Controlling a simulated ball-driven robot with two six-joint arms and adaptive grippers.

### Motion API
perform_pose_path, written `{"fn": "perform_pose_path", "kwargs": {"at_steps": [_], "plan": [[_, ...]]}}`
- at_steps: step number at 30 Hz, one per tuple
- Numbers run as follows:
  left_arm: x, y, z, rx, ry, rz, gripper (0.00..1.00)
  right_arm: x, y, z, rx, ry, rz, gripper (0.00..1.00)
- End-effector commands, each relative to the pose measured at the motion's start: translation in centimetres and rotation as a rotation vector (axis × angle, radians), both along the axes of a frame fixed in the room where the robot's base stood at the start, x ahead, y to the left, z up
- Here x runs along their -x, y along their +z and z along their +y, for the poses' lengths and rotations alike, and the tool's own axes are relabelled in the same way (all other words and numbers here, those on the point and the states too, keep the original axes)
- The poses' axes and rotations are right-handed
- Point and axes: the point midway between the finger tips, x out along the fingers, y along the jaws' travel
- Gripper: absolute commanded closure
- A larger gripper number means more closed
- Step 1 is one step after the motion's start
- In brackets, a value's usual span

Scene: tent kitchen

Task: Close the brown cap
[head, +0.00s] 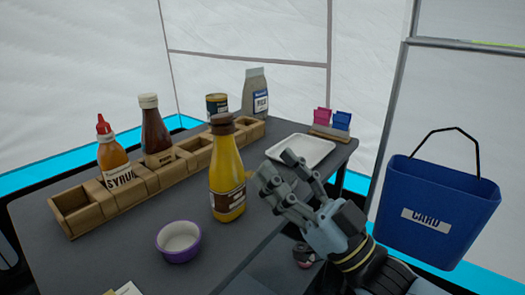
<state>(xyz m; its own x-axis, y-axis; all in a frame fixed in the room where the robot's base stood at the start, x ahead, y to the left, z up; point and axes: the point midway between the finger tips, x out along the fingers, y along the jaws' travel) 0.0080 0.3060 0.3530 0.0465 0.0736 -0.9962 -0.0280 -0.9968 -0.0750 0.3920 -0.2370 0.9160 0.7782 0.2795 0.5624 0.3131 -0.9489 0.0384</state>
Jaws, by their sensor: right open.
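A yellow bottle (227,182) with a brown label stands upright on the dark table. Its brown cap (222,124) sits at the top of the neck; I cannot tell whether it is open or closed. My right gripper (273,172) is open and empty, just right of the bottle at about mid-body height in the picture. It appears apart from the cap and below it. My left gripper is not in view.
A wooden rack (74,218) holds a syrup bottle (112,155) and a dark sauce bottle (154,130). A purple bowl (178,240) is in front. A white tray (301,150) lies behind my gripper; a blue bin (435,205) hangs at right.

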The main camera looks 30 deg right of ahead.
Motion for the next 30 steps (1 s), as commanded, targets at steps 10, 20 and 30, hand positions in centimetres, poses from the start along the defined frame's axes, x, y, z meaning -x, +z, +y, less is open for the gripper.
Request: {"fn": "perform_pose_path", "kwargs": {"at_steps": [10,20,30], "plan": [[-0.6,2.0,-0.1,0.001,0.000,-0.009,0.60,-5.1,-0.2,-2.9,0.181,-0.355,0.420,0.56],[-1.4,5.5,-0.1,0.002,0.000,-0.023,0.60,-3.7,6.4,3.0,0.141,-0.143,0.576,0.56],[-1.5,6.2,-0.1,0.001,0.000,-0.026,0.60,-8.1,6.2,3.8,0.138,-0.147,0.579,0.56]]}}
